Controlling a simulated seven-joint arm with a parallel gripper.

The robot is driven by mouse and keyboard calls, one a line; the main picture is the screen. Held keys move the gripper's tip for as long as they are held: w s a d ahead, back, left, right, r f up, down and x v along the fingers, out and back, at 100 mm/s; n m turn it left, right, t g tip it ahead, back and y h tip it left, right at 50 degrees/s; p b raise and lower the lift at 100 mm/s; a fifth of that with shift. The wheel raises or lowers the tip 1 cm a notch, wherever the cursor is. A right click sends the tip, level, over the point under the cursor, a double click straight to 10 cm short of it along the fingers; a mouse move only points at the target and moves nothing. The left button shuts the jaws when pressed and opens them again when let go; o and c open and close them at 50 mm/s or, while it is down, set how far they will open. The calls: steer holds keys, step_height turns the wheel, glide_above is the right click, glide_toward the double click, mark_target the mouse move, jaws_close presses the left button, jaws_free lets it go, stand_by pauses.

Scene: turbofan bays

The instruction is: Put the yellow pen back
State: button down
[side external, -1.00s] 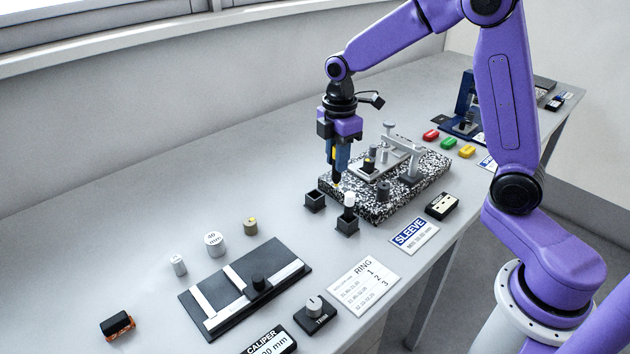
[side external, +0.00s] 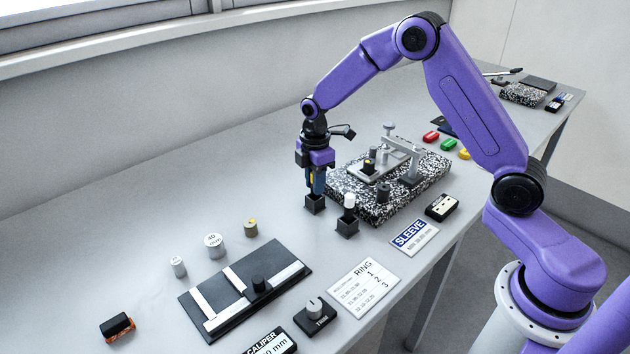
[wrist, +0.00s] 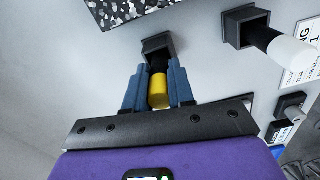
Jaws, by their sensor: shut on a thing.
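The yellow pen (wrist: 158,92) is between the blue fingers of my gripper (wrist: 159,88) in the wrist view. Its dark lower end points into a small black square holder (wrist: 157,45). In the side view my gripper (side external: 317,183) is directly above that holder (side external: 315,204), with its fingertips close to the rim. The gripper is shut on the pen, which the fingers mostly hide in the side view. How deep the pen sits in the holder cannot be seen.
A second black holder (side external: 347,226) with a white-capped pen (side external: 349,201) stands close to the right. A speckled slab (side external: 420,185) with a metal fixture lies behind it. Small cylinders (side external: 214,245) and a black plate (side external: 240,290) lie at the front left.

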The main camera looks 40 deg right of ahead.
steer(key=shift+f, duration=0.15)
steer(key=c, duration=1)
jaws_free()
steer(key=shift+o, duration=0.2)
step_height(320, 180, up, 12)
steer(key=shift+r, duration=0.2)
steer(key=s+a+r+m, duration=0.1)
steer(key=s+a, duration=0.2)
steer(key=s, duration=0.6)
steer(key=s+a+r+m, duration=0.1)
steer(key=s+a, duration=0.3)
steer(key=s, duration=0.5)
steer(key=s+d+f, duration=0.1)
steer(key=s+d, duration=0.1)
steer(key=s, duration=0.7)
steer(key=s+d+m, duration=0.1)
steer(key=s+d, duration=0.2)
steer(key=s, duration=0.6)
steer(key=shift+s+f+m, duration=0.3)
steer(key=shift+s+f, duration=0.05)
steer(key=shift+f, duration=0.05)
